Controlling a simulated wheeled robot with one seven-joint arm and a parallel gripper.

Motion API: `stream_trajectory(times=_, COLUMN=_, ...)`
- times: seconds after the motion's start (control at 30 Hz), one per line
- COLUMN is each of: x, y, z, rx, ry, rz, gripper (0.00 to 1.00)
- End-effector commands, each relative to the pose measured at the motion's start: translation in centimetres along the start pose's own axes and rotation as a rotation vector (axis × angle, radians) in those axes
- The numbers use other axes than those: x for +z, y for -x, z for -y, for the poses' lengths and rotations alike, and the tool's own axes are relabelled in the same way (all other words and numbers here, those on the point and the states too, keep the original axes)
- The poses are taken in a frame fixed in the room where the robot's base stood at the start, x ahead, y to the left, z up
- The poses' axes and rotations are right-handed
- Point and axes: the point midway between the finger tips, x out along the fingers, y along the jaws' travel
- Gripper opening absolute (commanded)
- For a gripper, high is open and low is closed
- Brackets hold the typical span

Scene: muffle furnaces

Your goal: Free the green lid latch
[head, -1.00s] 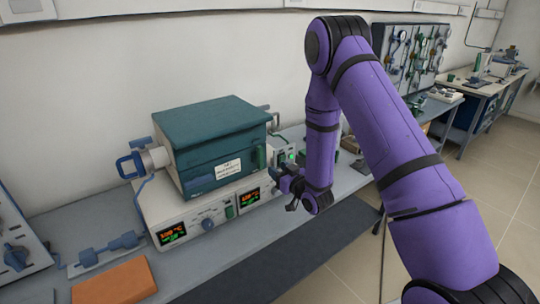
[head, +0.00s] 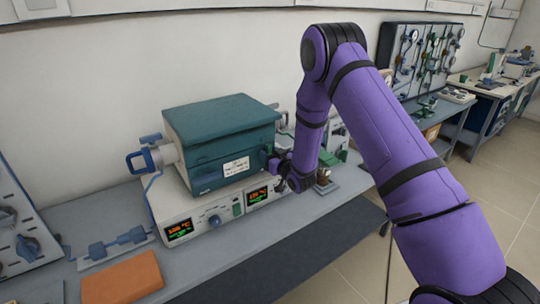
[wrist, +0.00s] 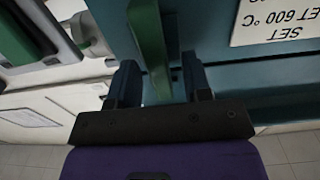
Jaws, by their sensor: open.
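The green lid latch (wrist: 150,40) is a narrow upright bar on the front of the teal furnace (head: 221,133), near its right end. In the wrist view its lower end lies between my two dark blue fingers. My gripper (wrist: 160,66) is open, with a finger on each side of the latch and a visible gap to each. In the head view my gripper (head: 276,164) is at the furnace's front right corner and largely hides the latch. The furnace lid is down.
The furnace sits on a white control unit (head: 212,207) with lit displays. A blue clamp-like handle (head: 139,160) sticks out at the furnace's left. An orange block (head: 122,278) lies on the bench at front left. Other equipment stands close behind my gripper.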

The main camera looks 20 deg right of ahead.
Motion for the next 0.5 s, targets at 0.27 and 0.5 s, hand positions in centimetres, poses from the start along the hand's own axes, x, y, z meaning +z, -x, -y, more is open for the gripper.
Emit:
stream_trajectory(times=0.27, x=0.0, y=0.03, z=0.0, rx=0.0, ry=0.0, rz=0.0, gripper=0.17)
stream_trajectory(times=0.5, x=0.0, y=0.04, z=-0.01, rx=0.0, ry=-0.002, rz=0.0, gripper=0.0)
